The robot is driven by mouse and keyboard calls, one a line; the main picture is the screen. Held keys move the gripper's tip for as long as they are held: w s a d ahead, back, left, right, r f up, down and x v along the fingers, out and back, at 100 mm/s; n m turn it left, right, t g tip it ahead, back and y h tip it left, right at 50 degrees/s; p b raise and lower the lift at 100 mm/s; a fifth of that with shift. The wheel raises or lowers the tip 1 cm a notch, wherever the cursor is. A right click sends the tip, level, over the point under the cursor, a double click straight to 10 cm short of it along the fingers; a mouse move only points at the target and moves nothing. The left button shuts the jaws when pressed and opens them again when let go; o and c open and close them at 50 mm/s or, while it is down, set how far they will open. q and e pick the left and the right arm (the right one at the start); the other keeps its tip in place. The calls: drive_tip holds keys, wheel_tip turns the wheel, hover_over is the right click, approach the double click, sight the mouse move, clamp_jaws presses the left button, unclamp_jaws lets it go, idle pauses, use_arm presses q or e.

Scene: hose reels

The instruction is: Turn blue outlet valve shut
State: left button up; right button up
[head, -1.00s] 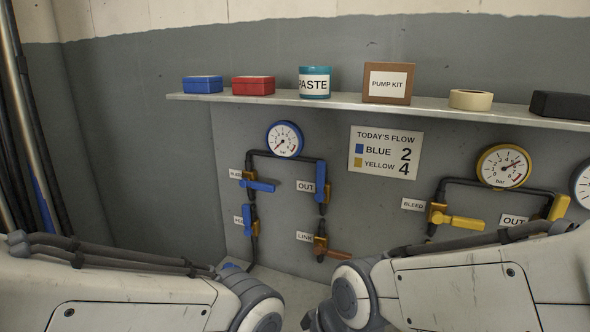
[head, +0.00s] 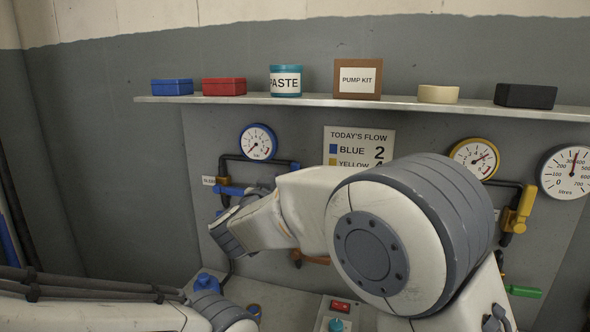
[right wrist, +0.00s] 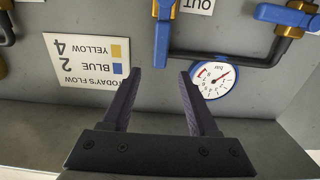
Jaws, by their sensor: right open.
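The blue outlet valve's handle (right wrist: 163,38) shows in the right wrist view, where the picture is upside down. It lies in line with its pipe, beside the OUT label (right wrist: 195,4). My right gripper (right wrist: 160,73) is open and empty, and the handle's free end appears between its fingertips. I cannot tell how far in front of the handle the fingers are. In the head view my right arm hides most of this valve and the gripper. The blue gauge (head: 258,142) has its needle pointing lower left. My left gripper is out of view.
Another blue valve handle (head: 230,190) lies sideways left of my right arm. It also shows in the right wrist view (right wrist: 284,14). A yellow-handled valve (head: 525,200) and a green handle (head: 523,292) are at the right. A shelf (head: 300,101) with several items runs above.

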drive_tip(key=p+x, duration=0.1)
drive_tip(key=x, duration=0.7)
drive_tip(key=shift+w+d, duration=0.1)
drive_tip(key=shift+w, duration=0.25)
clamp_jaws()
idle(1.0)
